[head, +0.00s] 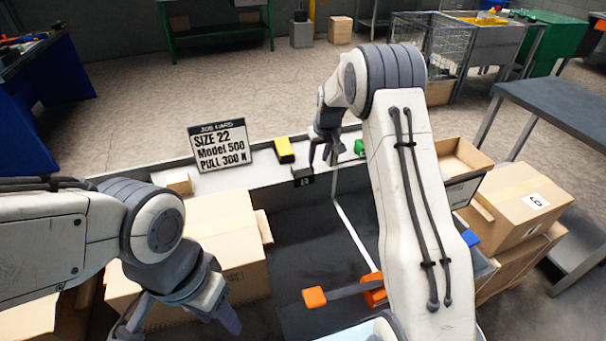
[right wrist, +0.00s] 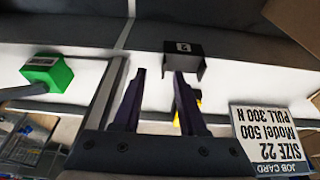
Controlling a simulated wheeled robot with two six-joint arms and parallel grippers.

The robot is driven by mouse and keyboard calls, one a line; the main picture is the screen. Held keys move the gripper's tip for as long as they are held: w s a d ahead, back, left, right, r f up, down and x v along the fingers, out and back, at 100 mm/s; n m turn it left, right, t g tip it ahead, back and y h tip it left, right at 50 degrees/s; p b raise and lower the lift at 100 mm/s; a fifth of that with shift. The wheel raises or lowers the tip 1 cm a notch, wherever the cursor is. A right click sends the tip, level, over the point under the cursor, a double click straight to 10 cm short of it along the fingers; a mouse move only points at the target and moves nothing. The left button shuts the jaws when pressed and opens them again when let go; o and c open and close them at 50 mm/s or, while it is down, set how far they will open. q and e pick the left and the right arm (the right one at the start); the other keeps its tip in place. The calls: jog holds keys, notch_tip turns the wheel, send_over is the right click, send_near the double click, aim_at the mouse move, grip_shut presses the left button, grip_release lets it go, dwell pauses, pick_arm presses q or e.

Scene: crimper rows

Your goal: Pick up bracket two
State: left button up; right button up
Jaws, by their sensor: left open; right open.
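A small black bracket (head: 302,176) with a white number label stands at the front edge of the white shelf; the number is too small to read surely. It also shows in the right wrist view (right wrist: 184,50), upside down, just beyond the fingertips and a little right of their middle. My right gripper (head: 323,160) is open and empty, close to the bracket on its right side in the head view; its two dark fingers also show in the right wrist view (right wrist: 160,75). I cannot tell whether they touch it. My left gripper (head: 180,325) is open, low at the left by a cardboard box.
A job card (head: 221,146) reads SIZE 22, Model 500, PULL 300 N. A yellow object (head: 285,150) and a green object (head: 360,147) sit on the white shelf (head: 255,172). Cardboard boxes (head: 215,235) flank the dark work surface; an orange-ended bar (head: 345,290) lies across it.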

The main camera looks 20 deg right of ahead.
aim_at(312, 166)
jog(key=w+f, duration=0.2)
jog(key=f, duration=0.1)
jog(key=shift+w+a+f+p, duration=0.15)
jog(key=shift+a+f+p, duration=0.15)
jog(key=shift+a, duration=0.1)
jog(key=shift+w+f, duration=0.2)
jog(key=shift+f, duration=0.35)
grip_shut()
